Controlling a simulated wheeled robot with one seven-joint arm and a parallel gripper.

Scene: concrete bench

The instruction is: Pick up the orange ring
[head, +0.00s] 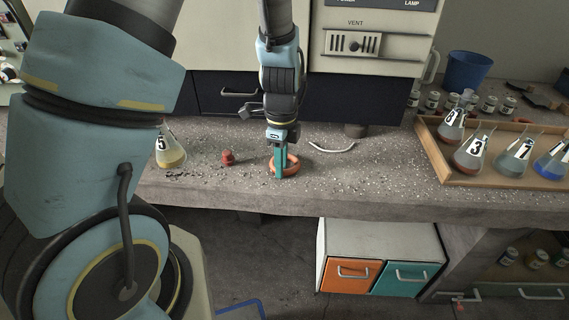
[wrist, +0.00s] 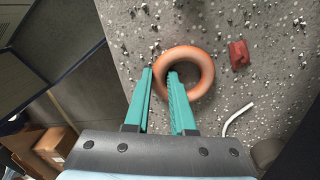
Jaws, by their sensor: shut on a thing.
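The orange ring (head: 296,164) is at the front part of the concrete bench, near its front edge. In the wrist view the ring (wrist: 207,72) shows most of its round rim. My gripper (head: 281,175) points down at it with teal fingers. In the wrist view my gripper (wrist: 160,73) has one finger inside the hole and the other outside, shut on the ring's left side. The gripped part of the rim is partly hidden by the fingers. I cannot tell whether the ring is clear of the bench.
A small red piece (head: 227,158) lies left of the ring, and a white curved strip (head: 332,147) lies to its right. A numbered flask (head: 171,155) stands farther left. A wooden tray (head: 434,160) with several flasks is at the right. Cabinets back the bench.

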